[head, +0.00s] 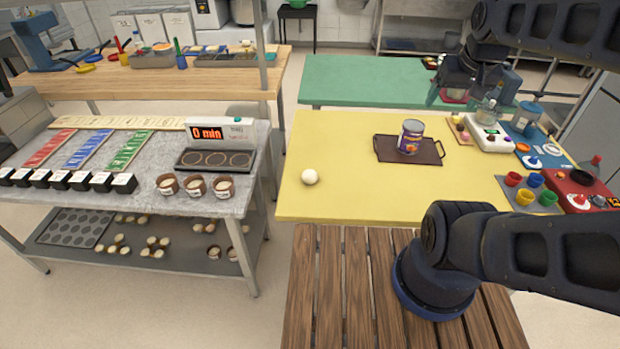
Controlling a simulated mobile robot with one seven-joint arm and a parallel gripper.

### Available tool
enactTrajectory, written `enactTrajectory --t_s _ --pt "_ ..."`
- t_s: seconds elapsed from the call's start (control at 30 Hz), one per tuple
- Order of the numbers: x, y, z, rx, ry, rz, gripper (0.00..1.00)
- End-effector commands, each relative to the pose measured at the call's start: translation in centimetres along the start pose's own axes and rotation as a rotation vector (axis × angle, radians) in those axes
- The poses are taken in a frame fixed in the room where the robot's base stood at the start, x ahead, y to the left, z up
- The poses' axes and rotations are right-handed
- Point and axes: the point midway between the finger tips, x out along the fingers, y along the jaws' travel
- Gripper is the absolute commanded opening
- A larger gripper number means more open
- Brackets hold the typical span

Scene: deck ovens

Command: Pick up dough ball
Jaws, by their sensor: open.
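The dough ball (310,176) is a small, round, cream-white ball. It lies on the left part of the yellow table top (345,205), close to its left edge, with clear surface around it. My gripper (452,95) is at the upper right of the head view, pointing down and open, with nothing seen in it. It is well to the right of the dough ball and apart from it. My dark arm links hide part of the right side.
Colored cups (525,197), a scale (489,135) and bottles crowd the right end. A grey table (75,190) with a timer (222,132) stands left, across a gap.

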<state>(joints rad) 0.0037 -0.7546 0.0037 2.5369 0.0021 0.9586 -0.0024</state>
Motion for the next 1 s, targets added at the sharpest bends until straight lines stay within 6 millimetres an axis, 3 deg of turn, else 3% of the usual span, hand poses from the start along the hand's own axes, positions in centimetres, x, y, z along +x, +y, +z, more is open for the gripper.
enactTrajectory --t_s 0.3,0.47,0.77,1.0 --pt "0.1 -0.1 -0.1 -0.007 -0.002 -0.001 0.77" --pt "1.1 -1.1 -1.4 -0.073 -0.024 -0.011 0.77" --pt "5.5 -5.6 -5.3 -0.327 -0.096 -0.051 0.77" --pt "9.6 -10.3 -7.4 -0.536 -0.151 -0.088 0.77"
